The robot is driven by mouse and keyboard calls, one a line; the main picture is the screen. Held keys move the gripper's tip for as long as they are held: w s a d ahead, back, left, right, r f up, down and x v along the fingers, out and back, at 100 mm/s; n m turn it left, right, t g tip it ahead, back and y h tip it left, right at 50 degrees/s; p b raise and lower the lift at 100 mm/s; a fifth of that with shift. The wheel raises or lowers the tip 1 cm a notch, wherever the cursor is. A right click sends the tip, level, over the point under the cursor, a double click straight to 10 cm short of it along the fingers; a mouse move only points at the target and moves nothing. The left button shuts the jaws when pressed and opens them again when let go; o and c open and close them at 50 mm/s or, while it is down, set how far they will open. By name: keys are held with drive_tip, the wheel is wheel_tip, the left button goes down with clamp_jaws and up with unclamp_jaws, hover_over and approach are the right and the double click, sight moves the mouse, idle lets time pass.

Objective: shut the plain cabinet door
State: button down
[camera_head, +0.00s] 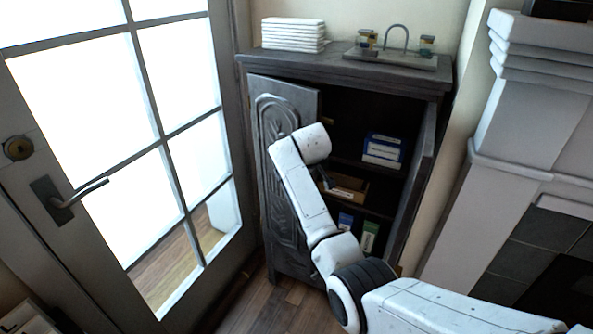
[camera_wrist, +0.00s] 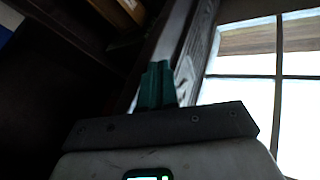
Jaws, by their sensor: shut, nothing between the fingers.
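The dark wooden cabinet (camera_head: 345,70) stands against the wall with its interior exposed. Its left door (camera_head: 268,103) has a carved panel and stands partly open. At the right side a plain dark door panel (camera_head: 424,165) stands open, seen nearly edge-on. My gripper (camera_head: 326,180) is at the cabinet opening, just right of the carved door's free edge and well apart from the plain panel. In the wrist view its teal fingers (camera_wrist: 157,85) are together and empty, close to the carved door's edge (camera_wrist: 190,50); I cannot tell whether they touch it. My arm hides part of the carved door.
Shelves hold blue-and-white boxes (camera_head: 383,150), a brown box (camera_head: 347,188) and upright books (camera_head: 369,236). White stacked items (camera_head: 293,34) and a tray (camera_head: 390,58) sit on top. A glazed door (camera_head: 160,140) is at left, a white fireplace surround (camera_head: 520,120) at right.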

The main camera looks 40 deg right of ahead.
drive_tip(key=w+d+n+b, duration=0.1)
drive_tip(key=d, duration=0.6)
drive_tip(key=shift+n+t+y+b, duration=0.3)
drive_tip(key=shift+t+y+b, duration=0.05)
drive_tip(key=shift+t+y, duration=0.05)
drive_tip(key=shift+d+r, duration=0.1)
drive_tip(key=shift+r, duration=0.05)
drive_tip(key=s+a+r+p, duration=0.2)
drive_tip(key=s+a+r, duration=0.4)
drive_tip(key=a+r, duration=0.1)
drive_tip(key=shift+s+a+r, duration=0.2)
drive_tip(key=shift+s+r, duration=0.1)
